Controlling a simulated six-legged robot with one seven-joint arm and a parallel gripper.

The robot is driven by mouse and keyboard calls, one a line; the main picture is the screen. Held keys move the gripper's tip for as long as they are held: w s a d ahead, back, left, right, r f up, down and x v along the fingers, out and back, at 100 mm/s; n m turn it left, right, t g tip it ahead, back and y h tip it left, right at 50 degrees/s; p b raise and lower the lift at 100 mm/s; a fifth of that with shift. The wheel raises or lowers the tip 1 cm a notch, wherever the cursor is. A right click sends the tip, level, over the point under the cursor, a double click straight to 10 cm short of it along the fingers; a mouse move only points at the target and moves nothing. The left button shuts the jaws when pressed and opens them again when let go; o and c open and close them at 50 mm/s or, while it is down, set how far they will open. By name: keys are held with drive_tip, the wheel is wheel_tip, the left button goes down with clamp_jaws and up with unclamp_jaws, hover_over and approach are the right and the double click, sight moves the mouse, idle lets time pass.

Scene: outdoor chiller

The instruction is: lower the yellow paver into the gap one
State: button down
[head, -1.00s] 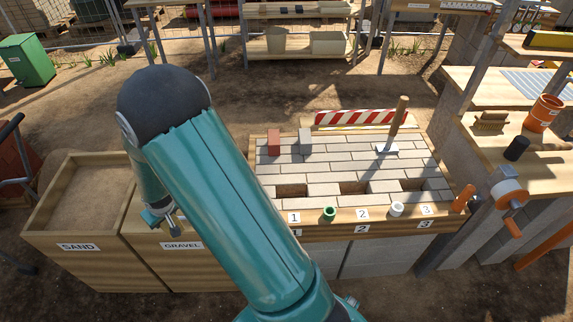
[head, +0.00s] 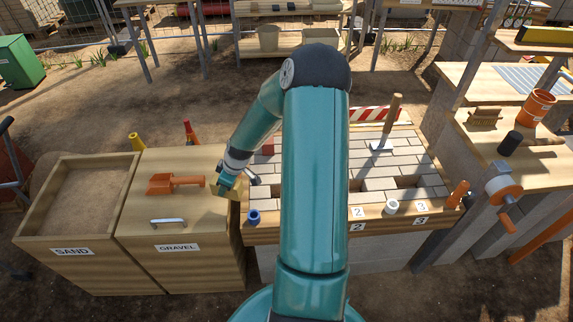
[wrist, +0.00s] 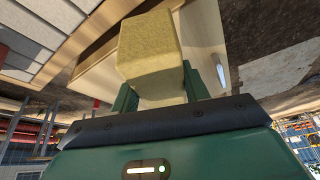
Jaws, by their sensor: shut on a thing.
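My gripper (head: 229,180) is shut on the yellow paver (wrist: 150,48), which fills the space between the fingers in the wrist view. In the head view the yellow paver (head: 232,190) hangs by the right edge of the gravel box, left of the paved bench (head: 262,236). Gap two (head: 356,186) and gap three (head: 406,182) show as dark openings in the grey paving to the right.
A blue ring (head: 253,217) stands on the bench's front ledge, and a white ring (head: 391,206) farther right. A red block (head: 267,148) and a trowel-like tool (head: 389,125) rest on the paving. An orange scoop (head: 175,183) and a handle (head: 168,222) are on the gravel lid.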

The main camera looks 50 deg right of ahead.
drive_tip(key=s+d+r+n+y, duration=0.1)
drive_tip(key=s+d+r+n, duration=0.25)
drive_tip(key=s+d, duration=1.1)
wheel_tip(320, 180, down, 7)
drive_tip(key=w+d, duration=0.1)
drive_tip(key=d, duration=0.1)
drive_tip(key=shift+w+r+g, duration=0.15)
drive_tip(key=shift+w+g, duration=0.25)
drive_tip(key=shift+f, duration=2.3)
drive_tip(key=shift+r, duration=0.2)
